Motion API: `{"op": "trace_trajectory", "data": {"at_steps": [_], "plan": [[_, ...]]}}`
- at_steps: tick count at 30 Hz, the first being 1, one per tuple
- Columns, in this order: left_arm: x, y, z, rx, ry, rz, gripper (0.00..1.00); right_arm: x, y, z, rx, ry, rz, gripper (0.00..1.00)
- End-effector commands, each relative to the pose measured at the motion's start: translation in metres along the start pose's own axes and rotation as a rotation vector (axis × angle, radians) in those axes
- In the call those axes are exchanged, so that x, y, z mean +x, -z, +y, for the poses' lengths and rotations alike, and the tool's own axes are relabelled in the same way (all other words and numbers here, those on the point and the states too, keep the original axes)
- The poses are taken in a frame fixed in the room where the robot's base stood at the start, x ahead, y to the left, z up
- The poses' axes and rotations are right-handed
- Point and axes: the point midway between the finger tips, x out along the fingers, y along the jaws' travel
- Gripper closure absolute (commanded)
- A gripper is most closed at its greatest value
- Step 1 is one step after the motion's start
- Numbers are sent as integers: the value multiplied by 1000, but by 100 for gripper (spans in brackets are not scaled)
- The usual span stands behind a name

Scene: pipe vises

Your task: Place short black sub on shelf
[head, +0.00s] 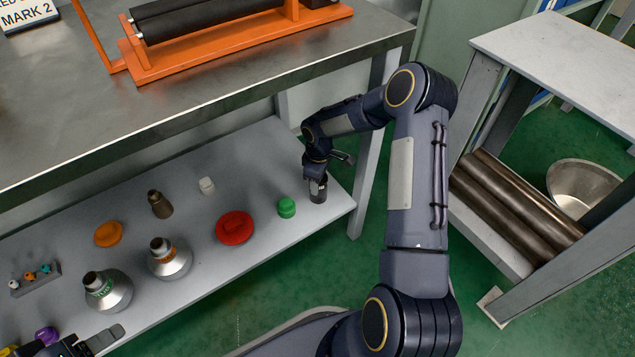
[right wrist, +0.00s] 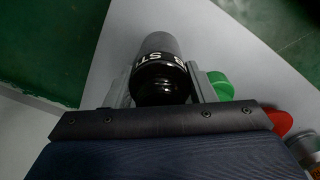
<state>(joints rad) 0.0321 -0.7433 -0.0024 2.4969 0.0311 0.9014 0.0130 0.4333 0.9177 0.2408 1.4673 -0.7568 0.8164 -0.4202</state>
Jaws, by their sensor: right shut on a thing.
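My right gripper (head: 318,178) reaches down over the right end of the lower shelf (head: 262,170). It is shut on the short black sub (head: 318,192), a small dark upright cylinder. In the right wrist view, the sub (right wrist: 160,82) sits between the two fingers of the gripper (right wrist: 160,88); it has a black body with white lettering and a grey far end. The sub's lower end is at the shelf surface or very close above it; I cannot tell if it touches. My left gripper (head: 85,343) shows only partly at the bottom left, and its jaws are unclear.
A green cap (head: 286,207) stands just left of the sub, with a red disc (head: 234,227) further left. Metal flasks (head: 170,258), a brown bottle (head: 160,204) and an orange disc (head: 108,234) stand further left. A table leg (head: 368,190) rises by the shelf's right end.

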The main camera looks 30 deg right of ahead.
Motion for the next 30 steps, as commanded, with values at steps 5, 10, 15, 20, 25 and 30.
{"op": "trace_trajectory", "data": {"at_steps": [5,10,15,20,25,30], "plan": [[-1,1,1,0,0,0,41,-2,0,1,1,-1,0,88],[0,0,0,0,0,0,41,1,0,0,1,0,-1,45],[0,0,0,0,0,0,41,1,0,0,1,0,-1,28],[0,0,0,0,0,0,41,1,0,0,1,0,-1,28],[-3,2,1,0,0,0,41,-4,0,0,1,0,-1,28],[-11,6,5,0,0,0,41,-25,0,1,2,-2,0,28]]}}
